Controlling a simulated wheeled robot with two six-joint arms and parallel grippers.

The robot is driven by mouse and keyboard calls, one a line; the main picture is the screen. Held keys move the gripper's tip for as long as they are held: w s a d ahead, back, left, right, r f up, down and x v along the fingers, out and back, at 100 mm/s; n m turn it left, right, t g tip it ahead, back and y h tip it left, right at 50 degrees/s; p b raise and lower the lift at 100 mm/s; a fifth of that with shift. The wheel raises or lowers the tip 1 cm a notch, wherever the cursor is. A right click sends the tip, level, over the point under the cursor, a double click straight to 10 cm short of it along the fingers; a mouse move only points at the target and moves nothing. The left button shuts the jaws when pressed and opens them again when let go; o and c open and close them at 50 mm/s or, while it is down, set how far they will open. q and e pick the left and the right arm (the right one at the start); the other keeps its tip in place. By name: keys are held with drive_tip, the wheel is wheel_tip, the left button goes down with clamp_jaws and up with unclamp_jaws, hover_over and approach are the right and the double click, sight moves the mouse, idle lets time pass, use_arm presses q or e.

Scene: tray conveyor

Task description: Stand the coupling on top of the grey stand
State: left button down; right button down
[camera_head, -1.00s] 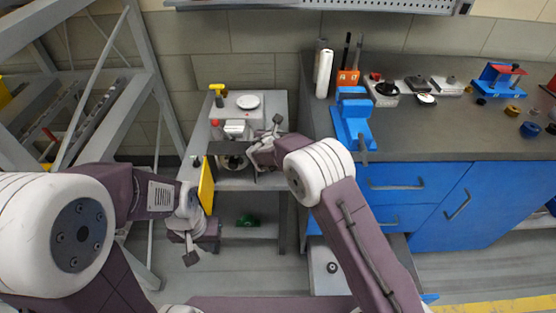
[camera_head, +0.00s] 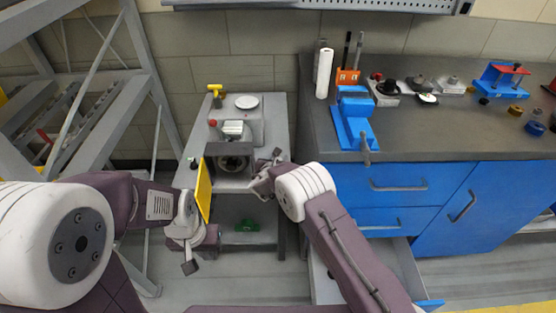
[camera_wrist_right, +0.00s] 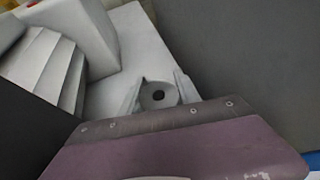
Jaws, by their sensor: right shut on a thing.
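My right gripper (camera_wrist_right: 157,92) is shut on a small grey ring-shaped part with a dark centre hole, which I take to be the coupling (camera_wrist_right: 147,103). In the head view my right gripper (camera_head: 268,172) is beside the right front of the small machine, and the part is too small to make out there. Several low grey blocks, one of them a light grey block (camera_head: 449,88), stand on the dark bench at the right; I cannot tell which is the grey stand. My left gripper (camera_head: 189,266) hangs low, left of the machine; its jaw opening is unclear.
The small grey machine (camera_head: 258,128) has a dark round chuck (camera_head: 232,164) and a yellow panel (camera_head: 204,190) at its left. A blue vise (camera_head: 354,120) stands at the bench's left end. An open drawer (camera_head: 402,262) juts out below. The bench front middle is clear.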

drive_tip(key=shift+f, duration=0.2)
drive_tip(key=c, duration=0.9)
unclamp_jaws()
drive_tip(key=shift+o, duration=0.2)
drive_tip(key=shift+r, duration=0.15)
drive_tip(key=shift+r, duration=0.2)
drive_tip(key=p+v, duration=0.1)
drive_tip(key=v, duration=1.1)
drive_tip(key=shift+f+p, duration=0.15)
drive_tip(key=shift+p, duration=0.2)
